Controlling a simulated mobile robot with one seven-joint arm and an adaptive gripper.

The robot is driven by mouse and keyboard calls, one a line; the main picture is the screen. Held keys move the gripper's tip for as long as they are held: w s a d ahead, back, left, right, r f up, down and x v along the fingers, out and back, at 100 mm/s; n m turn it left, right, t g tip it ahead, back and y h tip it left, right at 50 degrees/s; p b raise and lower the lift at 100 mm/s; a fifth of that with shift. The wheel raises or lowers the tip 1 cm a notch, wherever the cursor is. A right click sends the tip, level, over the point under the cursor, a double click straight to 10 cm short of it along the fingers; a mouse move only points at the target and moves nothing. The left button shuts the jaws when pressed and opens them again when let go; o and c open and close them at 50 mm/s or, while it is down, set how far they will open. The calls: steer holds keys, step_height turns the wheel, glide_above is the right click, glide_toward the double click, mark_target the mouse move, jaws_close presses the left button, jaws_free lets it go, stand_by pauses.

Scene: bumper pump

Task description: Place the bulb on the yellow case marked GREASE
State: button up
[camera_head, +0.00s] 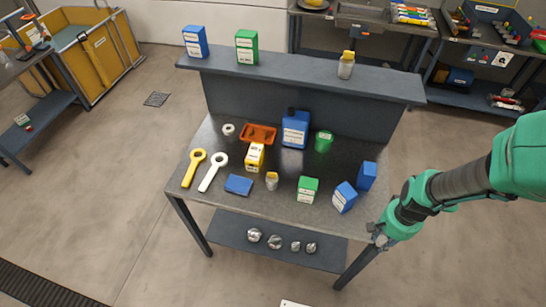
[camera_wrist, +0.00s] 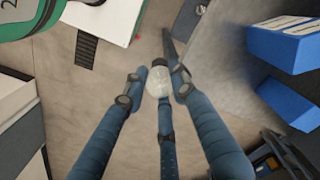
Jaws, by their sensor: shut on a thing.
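The yellow case (camera_head: 255,156) stands on the dark workbench, left of its middle, with a white label whose lettering is too small to read. My gripper (camera_head: 379,237) is off the bench's front right corner, far from the case. In the wrist view, my gripper's (camera_wrist: 158,88) dark blue fingers are closed around the bulb (camera_wrist: 158,82), which is pale and clear with a dark end. The bulb is hard to make out in the head view.
Near the case are an orange tray (camera_head: 258,132), a small yellow-capped jar (camera_head: 272,181) and a blue flat box (camera_head: 239,184). Blue boxes (camera_head: 344,197) and a green box (camera_head: 308,189) stand at the right, between my gripper and the case. A raised shelf (camera_head: 300,75) runs behind.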

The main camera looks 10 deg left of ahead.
mark_target(384, 238)
step_height(384, 238, up, 12)
steer(key=w+a+r+n+p, duration=0.2)
steer(key=w+a+p, duration=0.1)
steer(key=w+a, duration=0.55)
steer(key=w+a+f+n+p, duration=0.1)
steer(key=w+a+n+p, duration=0.15)
steer(key=a, duration=1.35)
steer(key=w+a+f+n+p, duration=0.1)
steer(key=w+a+n+p, duration=0.2)
steer(key=a, duration=1.4)
steer(key=shift+m, duration=0.65)
steer(key=shift+w+f, duration=0.2)
steer(key=shift+f, duration=1.1)
steer(key=shift+w+f, duration=0.15)
steer(key=shift+f, duration=1.1)
steer(key=shift+w+a, duration=0.1)
steer(key=shift+w, duration=0.05)
steer(key=w+a, duration=0.3)
steer(key=w, duration=0.1)
steer(key=w+a+f+p, duration=0.1)
steer(key=w+a, duration=0.2)
steer(key=w, duration=0.1)
steer(key=w+a, duration=0.3)
steer(key=w, duration=0.2)
steer(key=shift+f+p, duration=0.2)
steer(key=shift+p, duration=0.15)
